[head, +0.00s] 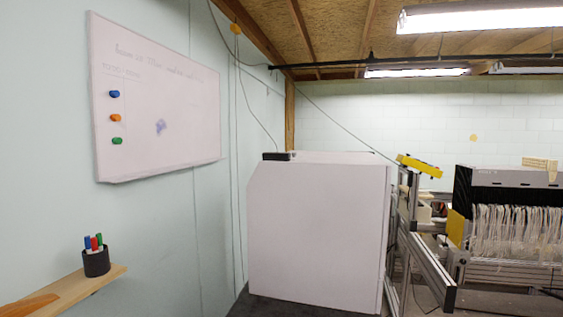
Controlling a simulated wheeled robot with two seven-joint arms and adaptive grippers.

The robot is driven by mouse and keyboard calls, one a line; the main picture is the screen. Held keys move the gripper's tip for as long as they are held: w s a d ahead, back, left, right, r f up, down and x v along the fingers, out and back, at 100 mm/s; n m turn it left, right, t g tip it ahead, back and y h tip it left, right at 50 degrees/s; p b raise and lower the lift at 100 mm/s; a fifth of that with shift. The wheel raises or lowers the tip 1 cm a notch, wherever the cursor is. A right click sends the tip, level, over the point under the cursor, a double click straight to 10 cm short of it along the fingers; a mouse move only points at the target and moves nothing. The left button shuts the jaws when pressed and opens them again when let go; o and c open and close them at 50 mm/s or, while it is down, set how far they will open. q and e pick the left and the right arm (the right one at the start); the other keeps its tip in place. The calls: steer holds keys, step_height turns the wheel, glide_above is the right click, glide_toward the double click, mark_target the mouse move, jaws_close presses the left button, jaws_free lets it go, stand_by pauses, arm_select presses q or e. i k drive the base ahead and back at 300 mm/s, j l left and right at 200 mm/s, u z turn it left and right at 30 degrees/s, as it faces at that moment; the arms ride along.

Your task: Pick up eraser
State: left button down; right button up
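A small dark block (277,156) lies on the top left edge of a large white cabinet (315,235); it may be the eraser, but it is too small to tell. A whiteboard (185,110) hangs on the left wall with faint writing, a purple smudge, and blue, orange and green magnets. Neither of my grippers shows in the head view.
A wooden shelf (78,290) on the left wall bears a black cup (96,262) of coloured markers. An orange-brown flat piece (30,305) lies at lower left. A metal-framed loom (510,220) with many pale threads stands at right. Cables hang along the wall.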

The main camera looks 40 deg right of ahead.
mark_target(266, 156)
steer(key=z, duration=1.45)
